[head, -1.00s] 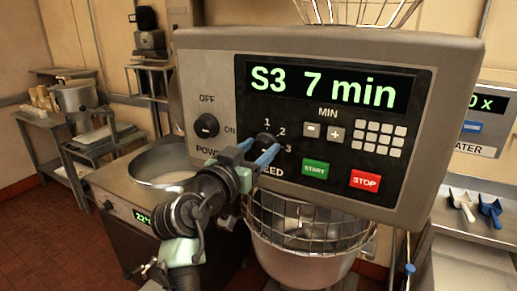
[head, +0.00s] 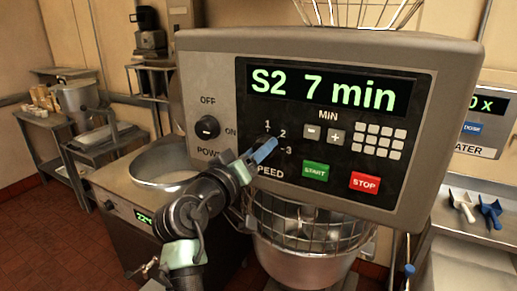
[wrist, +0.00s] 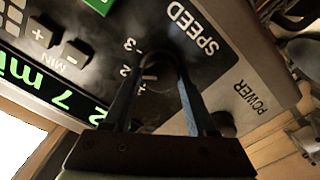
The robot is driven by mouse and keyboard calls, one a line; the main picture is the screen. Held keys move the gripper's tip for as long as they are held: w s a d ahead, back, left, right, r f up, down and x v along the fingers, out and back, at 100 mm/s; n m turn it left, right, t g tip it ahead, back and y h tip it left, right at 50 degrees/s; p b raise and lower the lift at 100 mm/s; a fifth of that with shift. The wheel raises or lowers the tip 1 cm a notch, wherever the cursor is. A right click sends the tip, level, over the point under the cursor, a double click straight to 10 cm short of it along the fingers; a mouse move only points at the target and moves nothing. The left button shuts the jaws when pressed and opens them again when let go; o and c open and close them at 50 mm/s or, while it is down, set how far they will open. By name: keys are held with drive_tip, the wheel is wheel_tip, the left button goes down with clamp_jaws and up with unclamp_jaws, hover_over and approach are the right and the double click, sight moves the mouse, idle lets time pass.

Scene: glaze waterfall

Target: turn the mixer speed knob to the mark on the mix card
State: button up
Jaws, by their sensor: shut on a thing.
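The black speed knob (wrist: 160,78) sits on the dark mixer panel (head: 225,85), beside the marks 1, 2 and 3. My gripper (head: 266,148) is shut on it; in the wrist view one finger lies on each side of the knob. A white line on the knob points toward the 2. The green display (head: 325,90) reads "S2 7 min". In the head view my fingers hide most of the knob. No mix card shows in either view.
The power knob (head: 207,127) is left of the speed knob. The START (head: 315,171) and STOP (head: 365,182) buttons and the minus and plus keys (head: 324,134) are close by on the right. A wire-guarded bowl (head: 305,262) hangs below.

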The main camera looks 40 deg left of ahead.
drive_tip(key=n+p, duration=0.1)
drive_tip(key=n, duration=0.4)
drive_tip(key=shift+n+p, duration=0.4)
drive_tip(key=n+p, duration=0.2)
drive_tip(key=n, duration=0.3)
drive_tip(key=shift+a+f, duration=0.1)
drive_tip(key=shift+f, duration=0.05)
drive_tip(key=shift+n, duration=0.3)
drive_tip(key=o, duration=1.4)
drive_tip(key=shift+c, duration=0.2)
drive_tip(key=shift+s+f, duration=0.1)
drive_tip(key=shift+s, duration=0.05)
drive_tip(key=b+v, duration=0.4)
drive_tip(key=v, duration=0.8)
drive_tip(key=shift+s, duration=0.35)
